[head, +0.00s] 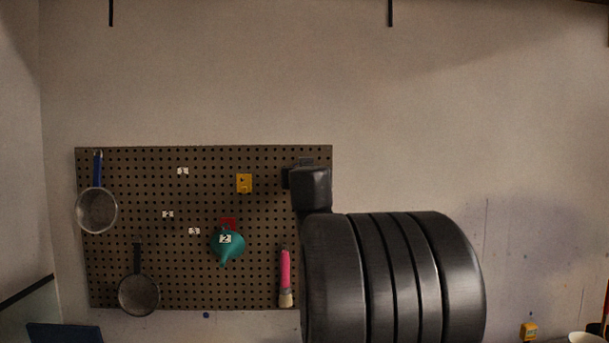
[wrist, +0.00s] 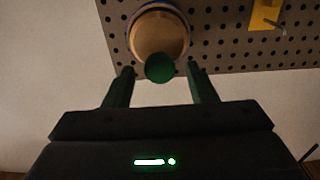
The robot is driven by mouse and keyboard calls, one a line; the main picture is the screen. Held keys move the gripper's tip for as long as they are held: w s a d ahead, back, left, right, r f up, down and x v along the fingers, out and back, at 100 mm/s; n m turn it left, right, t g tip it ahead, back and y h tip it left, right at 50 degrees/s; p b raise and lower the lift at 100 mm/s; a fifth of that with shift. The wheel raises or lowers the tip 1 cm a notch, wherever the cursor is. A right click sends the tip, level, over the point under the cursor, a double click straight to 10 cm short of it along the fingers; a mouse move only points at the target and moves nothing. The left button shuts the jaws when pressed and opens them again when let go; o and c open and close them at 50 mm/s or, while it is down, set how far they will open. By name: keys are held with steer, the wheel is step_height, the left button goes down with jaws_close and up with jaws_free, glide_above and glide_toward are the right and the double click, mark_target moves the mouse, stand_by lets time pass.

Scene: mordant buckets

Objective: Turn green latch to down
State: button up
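In the wrist view a round tan disc (wrist: 158,35) with a pale and blue rim is on the pegboard. A small green round piece (wrist: 159,68), which looks like the end of the green latch, shows at its near edge. My gripper (wrist: 159,70) is open, with one finger on each side of the green piece and a visible gap on both sides. I cannot tell how deep the piece lies between the fingers, or which way the latch points. In the head view my arm hides the latch and my fingers.
The pegboard (head: 210,282) holds a yellow hook plate (head: 244,183), also in the wrist view (wrist: 266,14). It also holds a teal funnel (head: 227,243), a pink-handled brush (head: 286,272), a blue-handled pan (head: 97,210) and a dark pan (head: 139,295). The wall at right is bare.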

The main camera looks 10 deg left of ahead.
steer(key=c, duration=0.9)
steer(key=shift+n, duration=0.5)
steer(key=n, duration=1.5)
steer(key=n+b, duration=0.1)
steer(key=n, duration=0.6)
steer(key=shift+a+f+n, duration=0.15)
steer(key=shift+f+n, duration=0.2)
steer(key=shift+n, duration=0.05)
